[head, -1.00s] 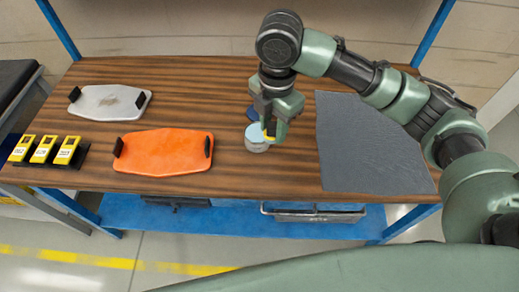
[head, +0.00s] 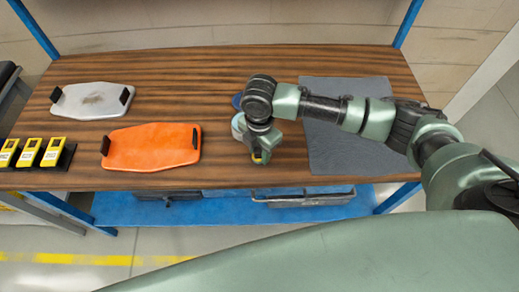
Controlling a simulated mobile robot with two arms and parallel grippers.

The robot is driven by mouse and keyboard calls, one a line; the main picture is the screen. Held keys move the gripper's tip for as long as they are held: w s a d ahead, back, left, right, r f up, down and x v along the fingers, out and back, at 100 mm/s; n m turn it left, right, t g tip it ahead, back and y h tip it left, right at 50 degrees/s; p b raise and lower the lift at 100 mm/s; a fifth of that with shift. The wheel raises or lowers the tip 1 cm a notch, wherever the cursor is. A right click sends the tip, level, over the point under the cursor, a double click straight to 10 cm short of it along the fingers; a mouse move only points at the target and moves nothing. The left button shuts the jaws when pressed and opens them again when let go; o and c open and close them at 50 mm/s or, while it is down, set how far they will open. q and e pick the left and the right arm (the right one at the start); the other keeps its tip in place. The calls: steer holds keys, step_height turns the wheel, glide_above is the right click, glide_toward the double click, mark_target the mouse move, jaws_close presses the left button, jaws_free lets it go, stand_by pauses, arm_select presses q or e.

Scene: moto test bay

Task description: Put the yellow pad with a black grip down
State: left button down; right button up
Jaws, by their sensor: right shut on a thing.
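My right gripper (head: 260,154) is over the wooden workbench (head: 210,80), near its front edge, and points down. It is shut on the yellow pad (head: 258,160), of which only a small yellow bit shows below the fingers. The black grip is hidden by my gripper and wrist. I cannot tell whether the pad touches the bench. My left gripper is not in view.
An orange plate (head: 150,147) and a grey plate (head: 92,101) with black end grips lie left. A grey mat (head: 345,150) lies right. Yellow devices (head: 29,153) stand far left.

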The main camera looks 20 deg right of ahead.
mark_target(259, 149)
steer(key=shift+f, duration=0.1)
steer(key=o, duration=1.2)
step_height(259, 149, up, 12)
steer(key=b, duration=0.1)
